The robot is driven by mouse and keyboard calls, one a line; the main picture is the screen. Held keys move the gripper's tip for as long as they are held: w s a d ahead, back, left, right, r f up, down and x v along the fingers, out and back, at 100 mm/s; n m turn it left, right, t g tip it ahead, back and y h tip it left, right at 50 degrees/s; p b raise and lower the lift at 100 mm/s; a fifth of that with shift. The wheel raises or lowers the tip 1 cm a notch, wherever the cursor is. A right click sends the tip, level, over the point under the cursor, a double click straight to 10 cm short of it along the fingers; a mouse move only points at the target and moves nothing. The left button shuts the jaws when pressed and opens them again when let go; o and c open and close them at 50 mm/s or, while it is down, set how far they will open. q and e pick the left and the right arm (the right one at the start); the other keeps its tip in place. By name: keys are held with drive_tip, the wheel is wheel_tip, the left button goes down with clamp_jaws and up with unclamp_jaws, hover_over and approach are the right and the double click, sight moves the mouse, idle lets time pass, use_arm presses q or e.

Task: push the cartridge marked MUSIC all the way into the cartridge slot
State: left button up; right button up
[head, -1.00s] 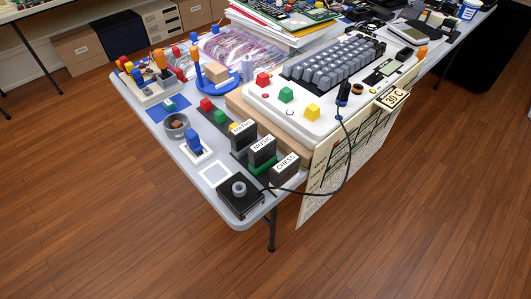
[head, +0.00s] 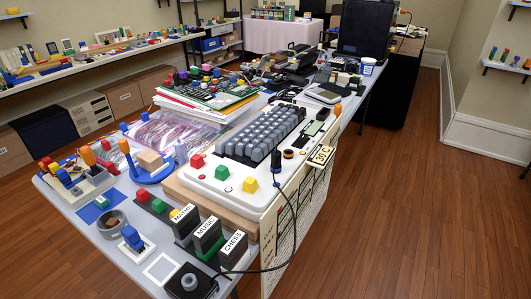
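The cartridge marked MUSIC (head: 207,235) is dark with a white label. It stands upright at the near edge of the table, between the cartridge marked MATHS (head: 184,222) and the cartridge marked CHESS (head: 233,248). Something green shows at its foot. Behind them lies a white keyboard console (head: 213,184) with grey keys. A dark recessed strip (head: 313,129) shows at its right end; I cannot tell whether it is the cartridge slot. Neither of my grippers is in view.
A black joystick box (head: 190,281) sits at the table's near corner, and a black cable runs past the cartridges to the console. Coloured blocks (head: 153,204) stand left of the cartridges. A sign marked 30 C (head: 322,155) hangs at the right edge. Wooden floor is open on the right.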

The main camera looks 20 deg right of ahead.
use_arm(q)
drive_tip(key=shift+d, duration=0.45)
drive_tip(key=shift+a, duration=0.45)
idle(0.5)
